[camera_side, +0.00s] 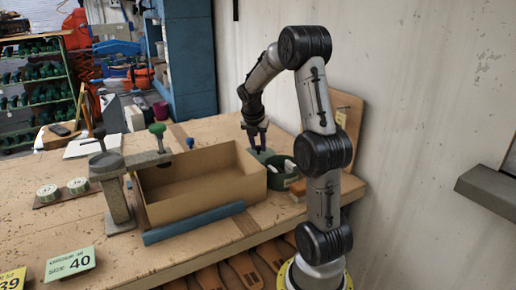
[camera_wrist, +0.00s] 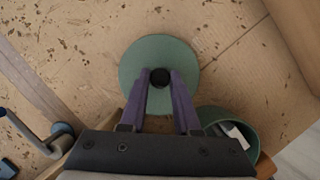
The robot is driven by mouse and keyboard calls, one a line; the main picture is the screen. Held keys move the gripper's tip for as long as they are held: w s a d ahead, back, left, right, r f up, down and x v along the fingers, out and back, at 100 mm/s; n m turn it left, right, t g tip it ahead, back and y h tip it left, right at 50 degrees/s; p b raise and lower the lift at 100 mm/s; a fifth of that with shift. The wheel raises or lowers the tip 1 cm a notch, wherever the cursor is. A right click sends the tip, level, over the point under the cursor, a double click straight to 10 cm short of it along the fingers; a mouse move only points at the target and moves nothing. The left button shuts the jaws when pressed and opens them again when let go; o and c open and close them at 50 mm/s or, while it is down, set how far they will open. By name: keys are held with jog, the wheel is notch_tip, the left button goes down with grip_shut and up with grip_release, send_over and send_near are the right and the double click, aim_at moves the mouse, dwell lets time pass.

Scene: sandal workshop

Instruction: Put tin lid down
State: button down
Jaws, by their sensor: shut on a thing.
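The tin lid is a round green disc with a dark knob in the middle; it shows in the wrist view (camera_wrist: 133,62) and, partly hidden, behind the box in the side view (camera_side: 263,155). My gripper (camera_side: 257,143) points down and is shut on the lid's knob, also seen in the wrist view (camera_wrist: 160,78). The lid looks level and is at or just above the tabletop; I cannot tell if it touches. The open green tin (camera_side: 276,181) stands right of the lid, with something pale inside; it also shows in the wrist view (camera_wrist: 248,122).
An open cardboard box (camera_side: 165,212) stands left of the tin, with a blue bar (camera_side: 195,223) along its front. A grey clamp-like stand (camera_side: 117,200) is left of the box. The wooden bench (camera_side: 215,127) is bare behind the box. A wall rises on the right.

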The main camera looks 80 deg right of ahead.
jog(key=shift+f, duration=0.65)
jog(key=shift+f, duration=0.15)
jog(key=c, duration=0.6)
grip_release()
jog(key=v, duration=1.2)
jog(key=w+a+r+m+t, duration=0.2)
jog(key=a+m, duration=0.2)
jog(key=a, duration=0.5)
jog(key=s+a+f+m+t+y, duration=0.1)
jog(key=s+a+m, duration=0.2)
jog(key=a, duration=0.5)
jog(key=s+a+f+m+t+y, duration=0.1)
jog(key=s+a+m+y, duration=0.1)
jog(key=a+m, duration=0.4)
jog(key=s+a+f+m+t+y, duration=0.1)
jog(key=s+a+m, duration=0.3)
jog(key=a, duration=0.5)
jog(key=shift+s+a+f+m+t, duration=0.15)
jog(key=shift+a+f+m+t, duration=0.2)
jog(key=shift+f+m, duration=0.2)
